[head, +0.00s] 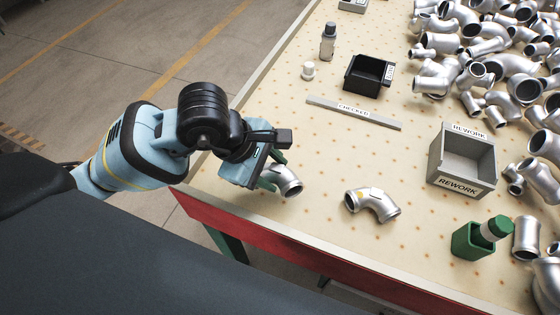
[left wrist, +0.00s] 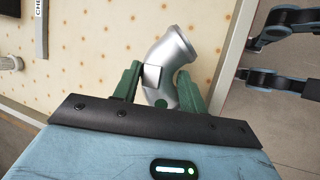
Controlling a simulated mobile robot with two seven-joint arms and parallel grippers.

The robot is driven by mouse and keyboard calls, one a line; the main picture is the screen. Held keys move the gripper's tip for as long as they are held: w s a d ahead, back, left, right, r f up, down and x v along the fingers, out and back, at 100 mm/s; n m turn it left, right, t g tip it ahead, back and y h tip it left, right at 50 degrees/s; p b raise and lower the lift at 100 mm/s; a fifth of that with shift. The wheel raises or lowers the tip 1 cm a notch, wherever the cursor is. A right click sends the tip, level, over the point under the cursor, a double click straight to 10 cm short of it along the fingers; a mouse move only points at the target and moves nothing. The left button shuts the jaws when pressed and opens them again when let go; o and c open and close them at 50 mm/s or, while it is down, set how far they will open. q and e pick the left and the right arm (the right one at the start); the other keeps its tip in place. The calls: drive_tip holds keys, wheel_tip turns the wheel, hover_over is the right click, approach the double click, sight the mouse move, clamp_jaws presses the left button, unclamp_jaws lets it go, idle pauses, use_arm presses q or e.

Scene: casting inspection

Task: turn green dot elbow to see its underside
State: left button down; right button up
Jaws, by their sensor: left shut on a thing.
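The green dot elbow is a silver pipe bend (head: 288,182) near the table's front left edge. In the left wrist view the elbow (left wrist: 172,52) shows a flanged mouth, a pale square patch and a green dot at its lower end. My left gripper (head: 268,172) is shut on it, with green fingers on either side; the gripper also shows in the left wrist view (left wrist: 158,88). Part of the elbow is hidden by the gripper in the head view. I cannot tell whether it touches the table. My right gripper is not in view.
A second elbow with a yellow dot (head: 380,206) lies to the right. Several castings are piled at the right. Table is clear between.

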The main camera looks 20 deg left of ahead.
use_arm(q)
drive_tip(key=shift+w, duration=1.05)
drive_tip(key=shift+w+f, duration=0.1)
drive_tip(key=shift+w, duration=0.45)
drive_tip(key=f, duration=0.1)
drive_tip(key=w+f, duration=0.1)
drive_tip(key=shift+f, duration=0.3)
drive_tip(key=shift+f+p, duration=0.3)
drive_tip(key=c, duration=0.8)
unclamp_jaws()
drive_tip(key=shift+f, duration=0.1)
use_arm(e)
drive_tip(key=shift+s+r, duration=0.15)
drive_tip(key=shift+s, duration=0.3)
